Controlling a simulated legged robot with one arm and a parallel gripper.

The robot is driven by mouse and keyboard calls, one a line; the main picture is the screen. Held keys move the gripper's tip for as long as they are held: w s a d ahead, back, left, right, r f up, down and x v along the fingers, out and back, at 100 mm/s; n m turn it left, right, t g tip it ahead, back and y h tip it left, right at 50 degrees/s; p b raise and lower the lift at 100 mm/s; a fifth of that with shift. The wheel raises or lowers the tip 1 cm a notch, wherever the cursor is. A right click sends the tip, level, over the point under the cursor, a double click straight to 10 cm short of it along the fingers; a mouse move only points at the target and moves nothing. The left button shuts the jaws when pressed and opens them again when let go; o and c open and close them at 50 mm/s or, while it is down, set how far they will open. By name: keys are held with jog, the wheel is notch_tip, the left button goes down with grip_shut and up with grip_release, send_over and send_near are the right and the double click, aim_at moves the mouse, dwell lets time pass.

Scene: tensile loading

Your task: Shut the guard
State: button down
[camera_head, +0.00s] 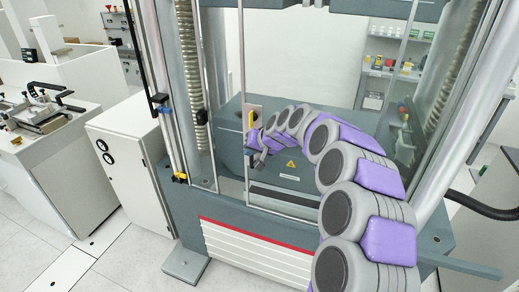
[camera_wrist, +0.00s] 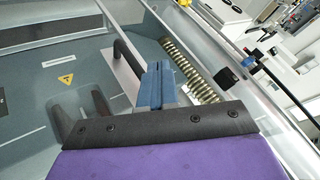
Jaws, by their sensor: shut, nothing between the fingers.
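The guard is a clear panel with thin metal edges on the tall grey testing machine. Its upright edge (camera_head: 243,85) stands left of the middle in the head view, with a pale handle plate and a yellow strip (camera_head: 252,121) on it. In the wrist view a black bar handle (camera_wrist: 127,62) stands on a pale plate. My gripper (camera_head: 257,158) is just below the plate in the head view. Its blue fingers (camera_wrist: 158,85) are shut and empty, close beside the handle; I cannot tell whether they touch it. My arm hides part of the machine's right side.
The machine's grey base (camera_head: 230,215) has a white louvred front with a red stripe. A ribbed screw column (camera_wrist: 187,72) runs near the fingers. A white cabinet (camera_head: 130,165) stands at left. A second clear panel edge (camera_head: 400,60) stands at right.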

jog(key=d+g+h+p, duration=0.1)
jog(key=d, duration=1.1)
jog(key=shift+m, duration=0.4)
jog(key=x, duration=1)
jog(key=shift+w+a+f, duration=0.1)
jog(key=shift+w+a, duration=0.05)
jog(key=shift+a, duration=0.3)
jog(key=shift+w+a, duration=0.2)
jog(key=shift+a, duration=0.85)
jog(key=shift+w+a, duration=0.15)
jog(key=shift+a, duration=0.9)
jog(key=w+a+p, duration=0.2)
jog(key=w+a, duration=0.1)
jog(key=a, duration=0.4)
jog(key=w+a+p, duration=0.2)
jog(key=a, duration=0.5)
jog(key=shift+w+a+p, duration=0.2)
jog(key=shift+w+p, duration=0.1)
jog(key=shift+w, duration=0.05)
